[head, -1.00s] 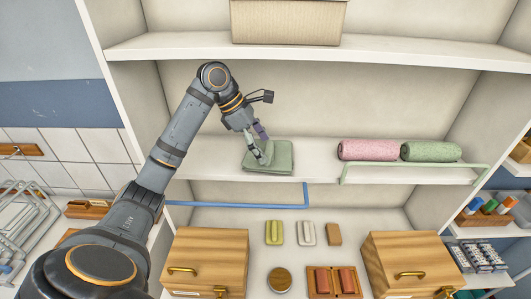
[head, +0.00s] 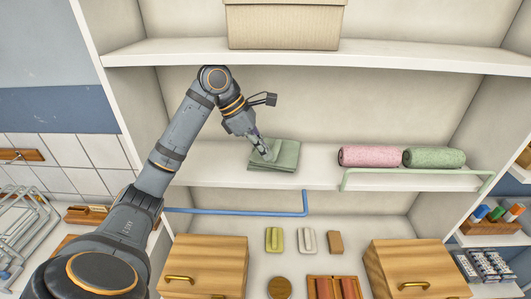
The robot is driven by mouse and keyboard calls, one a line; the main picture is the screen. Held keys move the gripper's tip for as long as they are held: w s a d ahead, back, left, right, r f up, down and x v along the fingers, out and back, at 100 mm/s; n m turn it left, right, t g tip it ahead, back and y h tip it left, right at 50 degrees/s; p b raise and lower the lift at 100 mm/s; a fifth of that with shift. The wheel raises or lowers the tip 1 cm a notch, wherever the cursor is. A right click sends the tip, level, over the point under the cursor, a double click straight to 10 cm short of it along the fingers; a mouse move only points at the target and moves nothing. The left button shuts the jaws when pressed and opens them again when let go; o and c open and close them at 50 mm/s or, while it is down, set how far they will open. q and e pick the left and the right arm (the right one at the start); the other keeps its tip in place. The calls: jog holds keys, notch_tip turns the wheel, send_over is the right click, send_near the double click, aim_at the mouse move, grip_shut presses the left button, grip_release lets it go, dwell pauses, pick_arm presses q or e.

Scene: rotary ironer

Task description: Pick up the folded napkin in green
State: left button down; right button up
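The folded green napkin (head: 287,157) lies on the middle shelf (head: 215,168), left of the rolled towels. My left gripper (head: 266,152) reaches down from the upper left, its fingertips at the left part of the napkin and overlapping it in the head view. The fingers cover a small part of the cloth. I cannot tell whether they are shut on the cloth. My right gripper is not in view.
A pink roll (head: 370,156) and a green roll (head: 434,157) lie to the right behind a green rail (head: 415,171). A blue rail (head: 250,212) runs below the shelf. Wooden drawer boxes (head: 205,262) stand lower down. A beige box (head: 285,25) is above.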

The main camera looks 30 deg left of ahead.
pick_arm(q)
jog(key=s+d+b, duration=0.7)
jog(key=s+d, duration=0.1)
jog(key=s, duration=0.6)
jog(key=shift+s+d, duration=0.15)
jog(key=shift+d, duration=0.25)
jog(key=c, duration=2.1)
grip_release()
jog(key=shift+r, duration=0.1)
jog(key=o, duration=1.4)
jog(key=shift+o, duration=1.4)
